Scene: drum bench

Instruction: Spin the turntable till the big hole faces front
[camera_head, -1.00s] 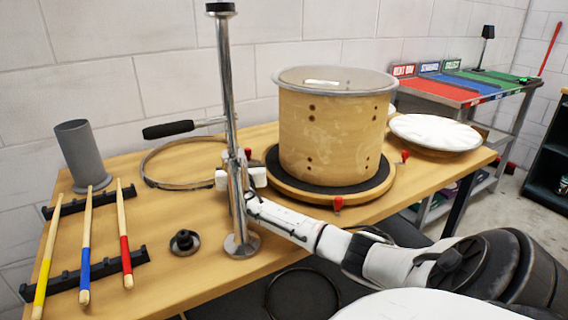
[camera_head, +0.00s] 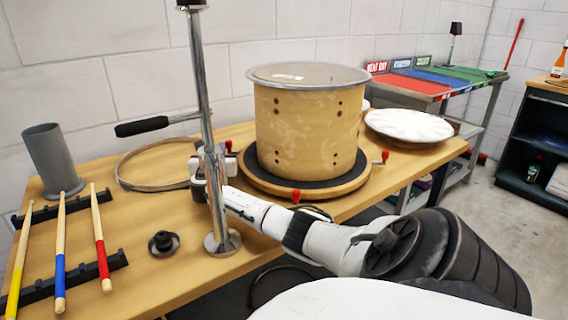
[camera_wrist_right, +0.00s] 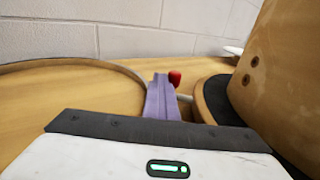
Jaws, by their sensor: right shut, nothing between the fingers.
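The turntable (camera_head: 259,185) is a round wooden disc with a black top and red-tipped pegs around its rim. A wooden drum shell (camera_head: 306,135) stands upright on it. Only small bolt holes show on the shell's visible side; no big hole shows. One red peg (camera_head: 295,195) points front, another (camera_head: 383,157) right. My right gripper (camera_head: 199,170) is at the turntable's left side, partly hidden behind a metal pole. In the right wrist view its shut, empty fingers (camera_wrist_right: 161,97) are beside a red-tipped peg (camera_wrist_right: 174,78); contact is unclear. My left gripper is out of view.
The upright metal pole (camera_head: 204,100) with a black handle stands close to my right gripper. A hoop (camera_head: 135,160), a grey cup (camera_head: 52,160) and drumsticks (camera_head: 60,255) lie left. A white drumhead (camera_head: 408,125) lies right of the turntable.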

